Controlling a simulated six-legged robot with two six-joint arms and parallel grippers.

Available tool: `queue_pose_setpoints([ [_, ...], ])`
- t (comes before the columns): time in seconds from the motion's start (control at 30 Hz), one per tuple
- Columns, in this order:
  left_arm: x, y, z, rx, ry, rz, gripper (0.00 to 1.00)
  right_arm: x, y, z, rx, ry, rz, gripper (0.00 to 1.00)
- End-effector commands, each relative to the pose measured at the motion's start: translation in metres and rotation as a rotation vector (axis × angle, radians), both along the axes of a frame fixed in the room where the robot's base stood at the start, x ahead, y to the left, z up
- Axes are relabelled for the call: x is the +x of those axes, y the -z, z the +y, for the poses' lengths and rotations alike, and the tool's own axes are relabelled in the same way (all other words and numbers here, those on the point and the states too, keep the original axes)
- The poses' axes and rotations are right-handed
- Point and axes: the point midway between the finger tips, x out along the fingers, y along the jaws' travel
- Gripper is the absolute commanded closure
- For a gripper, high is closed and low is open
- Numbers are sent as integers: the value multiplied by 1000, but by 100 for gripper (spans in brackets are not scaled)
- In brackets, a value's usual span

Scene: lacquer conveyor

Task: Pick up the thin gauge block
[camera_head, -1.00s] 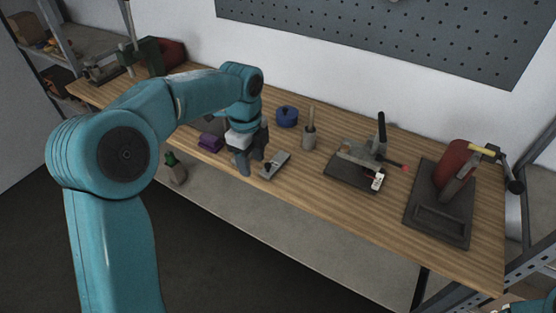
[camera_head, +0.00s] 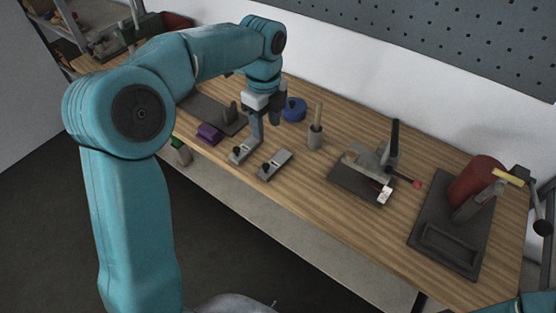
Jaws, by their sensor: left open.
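Two small flat grey metal blocks with dark knobs lie near the front edge of the wooden bench. One is the left block (camera_head: 240,154); the other is the right block (camera_head: 274,166). I cannot tell which is the thin gauge block. My left gripper (camera_head: 267,128) is open and empty, pointing down just behind the two blocks. Its near finger overlaps the far end of the left block in the picture; I cannot tell whether they touch. Of my right arm only a teal piece shows at the bottom right corner, and its gripper is out of view.
A purple block (camera_head: 208,134) and a dark plate (camera_head: 207,110) lie left. A blue round pot (camera_head: 294,109) and a cup with a handle (camera_head: 315,137) stand behind right. A gauge stand (camera_head: 362,186) and a red cylinder stand (camera_head: 476,182) are further right. Bare wood lies between.

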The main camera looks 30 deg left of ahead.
Motion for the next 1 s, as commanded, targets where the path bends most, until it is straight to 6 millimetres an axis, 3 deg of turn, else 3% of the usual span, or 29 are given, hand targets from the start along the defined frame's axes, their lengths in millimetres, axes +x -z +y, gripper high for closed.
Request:
queue_pose_setpoints([
  [0.4,-7,89,2,0,-2,4,49,0,-5,0,0,0,0,57],
  [0.63,-4,107,3,-1,-2,3,49,0,-9,0,0,0,0,57],
  [0.83,0,139,5,-1,-1,4,49,0,-19,0,0,0,0,57],
  [1.0,1,153,5,-2,-1,1,49,0,-20,0,0,0,0,57],
])
